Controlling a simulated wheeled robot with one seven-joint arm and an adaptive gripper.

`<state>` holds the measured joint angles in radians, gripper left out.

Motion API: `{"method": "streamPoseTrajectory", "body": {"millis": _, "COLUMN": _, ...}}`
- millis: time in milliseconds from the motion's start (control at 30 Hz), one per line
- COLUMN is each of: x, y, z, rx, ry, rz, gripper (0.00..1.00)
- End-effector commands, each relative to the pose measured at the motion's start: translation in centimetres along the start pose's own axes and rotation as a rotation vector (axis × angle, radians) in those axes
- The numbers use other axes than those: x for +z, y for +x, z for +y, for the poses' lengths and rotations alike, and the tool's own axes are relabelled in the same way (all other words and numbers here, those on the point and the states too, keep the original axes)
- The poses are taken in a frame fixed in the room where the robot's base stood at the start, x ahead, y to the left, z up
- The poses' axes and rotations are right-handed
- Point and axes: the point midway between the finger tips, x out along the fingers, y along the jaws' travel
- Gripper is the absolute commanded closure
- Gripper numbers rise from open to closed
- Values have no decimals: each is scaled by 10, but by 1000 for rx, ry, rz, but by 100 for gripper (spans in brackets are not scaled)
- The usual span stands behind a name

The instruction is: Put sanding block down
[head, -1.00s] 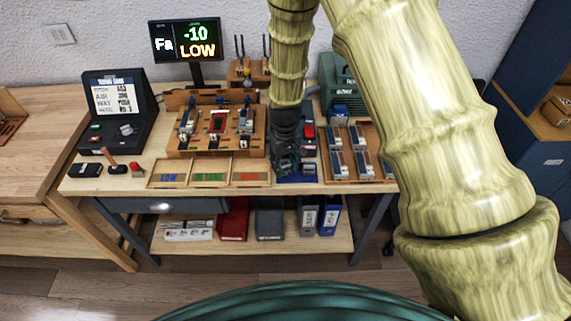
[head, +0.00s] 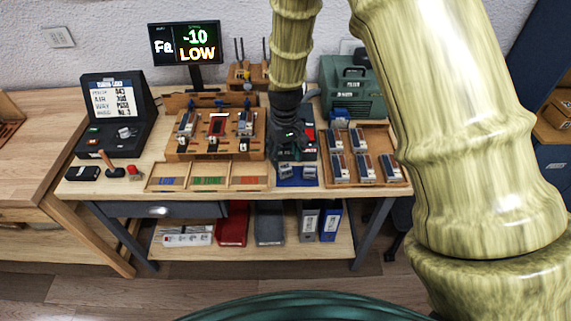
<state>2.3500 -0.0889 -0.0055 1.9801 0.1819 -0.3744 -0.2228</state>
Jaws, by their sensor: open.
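My gripper (head: 298,168) points down over the front of the bench, just above a small blue mat (head: 297,182). Its jaws are open. Two small pale grey pieces show at the jaws over the mat, left and right; I cannot tell whether they are fingertips or things lying there. I cannot make out the sanding block for certain; the dark gripper body hides the area behind the mat.
A wooden tray (head: 398,182) of several grey blocks lies right of the mat. A three-part tray (head: 228,185) lies left. A wooden fixture (head: 180,145) stands behind it. A green machine (head: 352,92) stands at the back right. A display (head: 186,43) reads "-10 LOW".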

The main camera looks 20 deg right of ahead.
Motion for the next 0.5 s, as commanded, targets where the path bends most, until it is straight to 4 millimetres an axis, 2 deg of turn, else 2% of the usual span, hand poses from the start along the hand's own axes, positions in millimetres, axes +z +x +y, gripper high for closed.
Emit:
{"method": "streamPoseTrajectory", "body": {"millis": 300, "x": 0, "y": -38, "z": 0, "rx": 0, "ry": 0, "rz": 1, "gripper": 45}}
{"method": "streamPoseTrajectory", "body": {"millis": 500, "x": 0, "y": -55, "z": 0, "rx": 0, "ry": 0, "rz": 0, "gripper": 45}}
